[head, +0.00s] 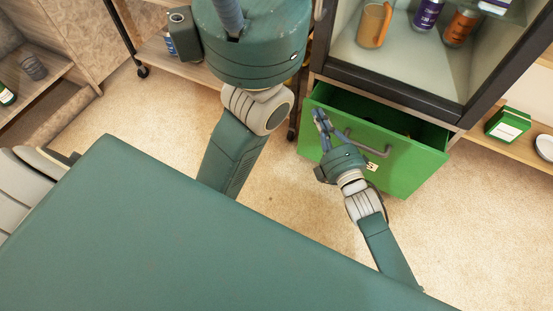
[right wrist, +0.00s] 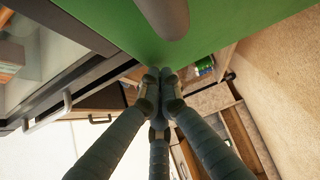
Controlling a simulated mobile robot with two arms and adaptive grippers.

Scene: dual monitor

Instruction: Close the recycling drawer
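The green drawer (head: 405,165) is pulled out from under the dark-framed cabinet in the head view, and its open top shows. Its front carries a grey bar handle (head: 362,142) and a small, partly hidden label. My right gripper (head: 321,118) is in front of the drawer's front panel, near the left end of the handle. The right wrist view shows its fingertips (right wrist: 160,78) close together with nothing between them. There the green drawer front (right wrist: 215,22) and handle (right wrist: 163,14) are above the fingers, and the handle is outside the grip. My left gripper is not in view.
The cabinet shelf above holds an orange mug (head: 374,25) and several cans. A wooden shelf at right holds a green box (head: 508,124) and a white dish (head: 544,147). A wheeled shelf (head: 160,60) stands at upper left. Beige floor is free before the drawer.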

